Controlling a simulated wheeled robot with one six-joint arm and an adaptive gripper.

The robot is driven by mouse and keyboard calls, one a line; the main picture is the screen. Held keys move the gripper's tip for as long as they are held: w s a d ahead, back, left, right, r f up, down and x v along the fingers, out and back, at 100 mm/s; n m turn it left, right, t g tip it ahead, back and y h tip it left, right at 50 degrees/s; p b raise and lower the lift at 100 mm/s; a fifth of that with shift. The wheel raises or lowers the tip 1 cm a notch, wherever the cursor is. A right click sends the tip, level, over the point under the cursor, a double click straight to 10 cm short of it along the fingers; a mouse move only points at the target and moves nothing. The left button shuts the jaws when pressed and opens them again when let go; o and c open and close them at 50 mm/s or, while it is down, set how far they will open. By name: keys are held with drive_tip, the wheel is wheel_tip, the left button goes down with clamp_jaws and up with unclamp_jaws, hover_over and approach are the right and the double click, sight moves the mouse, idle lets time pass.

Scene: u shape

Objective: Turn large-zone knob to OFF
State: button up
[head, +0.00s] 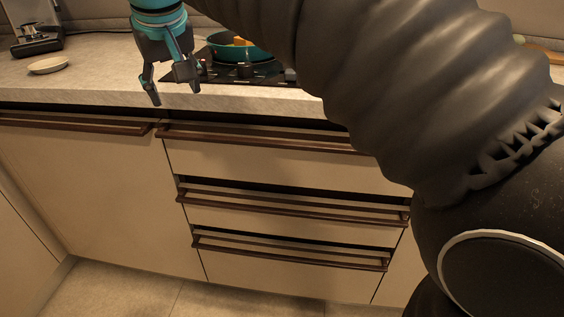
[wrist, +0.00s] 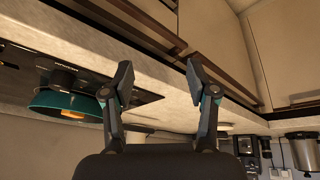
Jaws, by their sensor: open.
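My gripper (head: 175,93) is open and empty, with its fingers pointing down in front of the counter edge, just left of the black hob (head: 268,76). In the wrist view the two fingers (wrist: 158,78) are spread apart with nothing between them. The hob also shows in the wrist view (wrist: 35,80), left of the fingers. Small knob-like shapes (head: 204,68) sit at the hob's left front, close beside my gripper. They are too small and partly hidden, so I cannot tell which is the large-zone knob or where it points.
A teal pan (head: 226,50) with orange food stands on the hob; it also shows in the wrist view (wrist: 55,104). A pale plate (head: 48,65) and a dark appliance (head: 36,40) stand at the left. Drawers with brown handles (head: 290,207) lie below the counter (head: 105,75).

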drive_tip(key=s+d+f+m, duration=0.1)
drive_tip(key=d+f, duration=0.5)
drive_tip(key=d, duration=0.3)
drive_tip(key=s+d+f, duration=0.2)
drive_tip(key=d+f, duration=0.5)
drive_tip(key=d, duration=0.2)
drive_tip(key=shift+m, duration=0.4)
drive_tip(key=s+d+f+m+h, duration=0.1)
drive_tip(key=s+d+f+m, duration=0.2)
drive_tip(key=d, duration=0.6)
drive_tip(key=s+d+f+m+t+h, duration=0.1)
drive_tip(key=s+d+f+m, duration=0.1)
drive_tip(key=s+d+f, duration=0.4)
drive_tip(key=s+d, duration=0.2)
drive_tip(key=d, duration=0.1)
drive_tip(key=shift+s+d+f+m, duration=0.15)
drive_tip(key=shift+s+d+m, duration=0.1)
drive_tip(key=shift+d+m, duration=0.15)
